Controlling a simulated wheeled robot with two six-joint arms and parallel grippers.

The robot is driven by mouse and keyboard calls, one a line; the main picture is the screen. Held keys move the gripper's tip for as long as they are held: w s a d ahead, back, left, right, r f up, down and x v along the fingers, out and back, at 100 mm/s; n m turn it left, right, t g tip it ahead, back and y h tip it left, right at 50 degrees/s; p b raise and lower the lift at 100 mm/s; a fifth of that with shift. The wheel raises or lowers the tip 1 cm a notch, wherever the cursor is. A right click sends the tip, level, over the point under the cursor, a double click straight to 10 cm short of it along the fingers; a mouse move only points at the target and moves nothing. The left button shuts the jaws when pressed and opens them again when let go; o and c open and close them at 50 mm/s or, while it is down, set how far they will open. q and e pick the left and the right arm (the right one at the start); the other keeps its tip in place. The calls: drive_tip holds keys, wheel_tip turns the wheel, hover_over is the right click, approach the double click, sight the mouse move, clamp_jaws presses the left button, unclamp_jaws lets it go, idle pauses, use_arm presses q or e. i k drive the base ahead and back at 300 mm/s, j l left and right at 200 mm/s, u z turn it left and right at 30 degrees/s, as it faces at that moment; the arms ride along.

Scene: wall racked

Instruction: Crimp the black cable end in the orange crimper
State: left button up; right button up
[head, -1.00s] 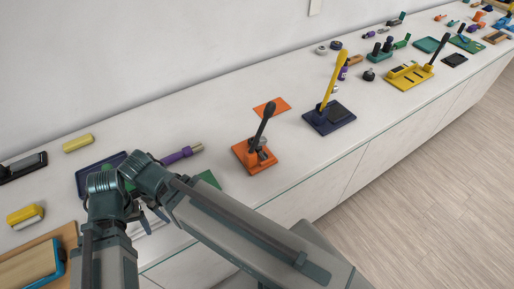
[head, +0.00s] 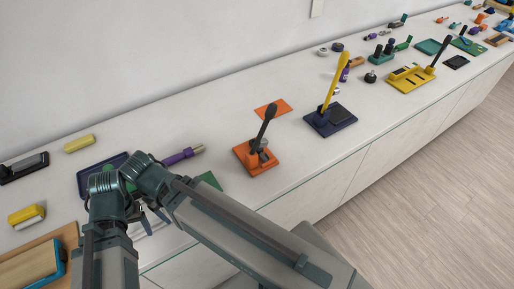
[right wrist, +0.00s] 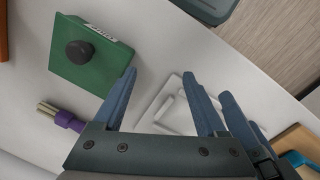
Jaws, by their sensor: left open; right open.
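The orange crimper (head: 243,154), an orange base with an upright black lever, stands on the counter right of my arms in the head view. I cannot make out the black cable end in either view. My left gripper (head: 150,215) is open low at the left of the head view, partly hidden by the arms. My right gripper (right wrist: 159,73) is open in the right wrist view, with nothing between its fingers, above a pale recessed piece (right wrist: 160,118) on the counter. Another blue finger shows beside it at the right.
A green block with a black knob (right wrist: 82,51) and a purple tool with a metal end (right wrist: 69,121) lie near my right gripper. A navy tray (head: 88,184) is behind the arms. A navy press with a yellow lever (head: 338,115) stands right of the crimper.

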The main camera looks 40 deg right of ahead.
sight(272, 108)
drive_tip(key=z, duration=1.4)
